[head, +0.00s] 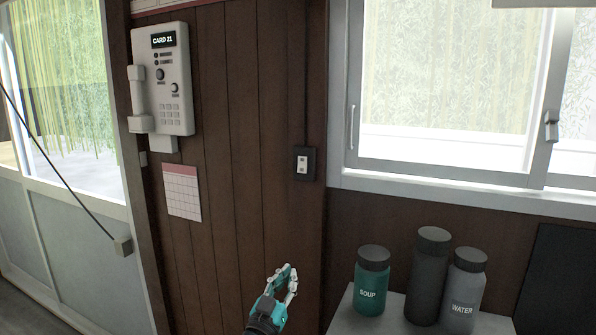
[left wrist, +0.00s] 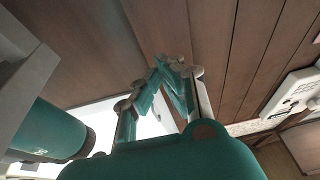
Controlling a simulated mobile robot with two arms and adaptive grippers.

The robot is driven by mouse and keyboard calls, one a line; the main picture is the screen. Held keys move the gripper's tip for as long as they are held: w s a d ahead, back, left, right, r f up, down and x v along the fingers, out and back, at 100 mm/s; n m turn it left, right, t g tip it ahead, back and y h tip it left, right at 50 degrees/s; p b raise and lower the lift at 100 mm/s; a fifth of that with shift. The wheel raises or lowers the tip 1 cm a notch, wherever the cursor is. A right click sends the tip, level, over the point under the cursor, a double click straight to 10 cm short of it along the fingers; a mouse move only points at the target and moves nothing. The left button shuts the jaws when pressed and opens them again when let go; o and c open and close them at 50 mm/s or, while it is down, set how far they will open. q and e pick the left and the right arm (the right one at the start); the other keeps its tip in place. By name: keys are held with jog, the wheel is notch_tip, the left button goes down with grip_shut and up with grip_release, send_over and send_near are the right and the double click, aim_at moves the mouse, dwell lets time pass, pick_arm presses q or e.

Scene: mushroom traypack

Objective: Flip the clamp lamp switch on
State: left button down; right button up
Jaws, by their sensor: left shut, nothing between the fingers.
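A small dark wall plate with a white switch (head: 302,163) is on the brown panelled wall, left of the window, with a dark cord or strip running up from it. No lamp shows, so I cannot tell from the frames what the switch feeds. My left gripper (head: 287,272) is below the switch plate and a little to its left, apart from it, with its fingers pointing up. In the left wrist view the fingertips (left wrist: 168,65) are together and hold nothing. The switch is not clearly visible in the left wrist view. My right gripper is not in view.
A green soup flask (head: 371,285), a dark flask (head: 428,275) and a grey water flask (head: 463,290) stand on a light shelf (head: 345,311) right of the gripper. A wall phone (head: 176,80) and calendar sheet (head: 182,192) are at left. The wall between is clear.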

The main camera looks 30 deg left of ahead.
pick_arm(q)
jog(key=s+r+t, duration=0.2)
jog(key=r, duration=0.7)
jog(key=s+r+t, duration=0.2)
jog(key=r, duration=0.6)
jog(key=shift+a+r+p, duration=0.35)
jog(key=shift+r+p, duration=0.05)
jog(key=shift+p, duration=0.05)
jog(key=shift+w+r, duration=0.1)
jog(key=p, duration=0.5)
send_near(304, 160)
notch_tip(304, 160, up, 4)
jog(key=w, duration=0.2)
jog(key=w+p, duration=0.1)
jog(key=shift+w+a+f, duration=0.1)
jog(key=shift+w+f, duration=0.25)
jog(key=shift+w, duration=0.15)
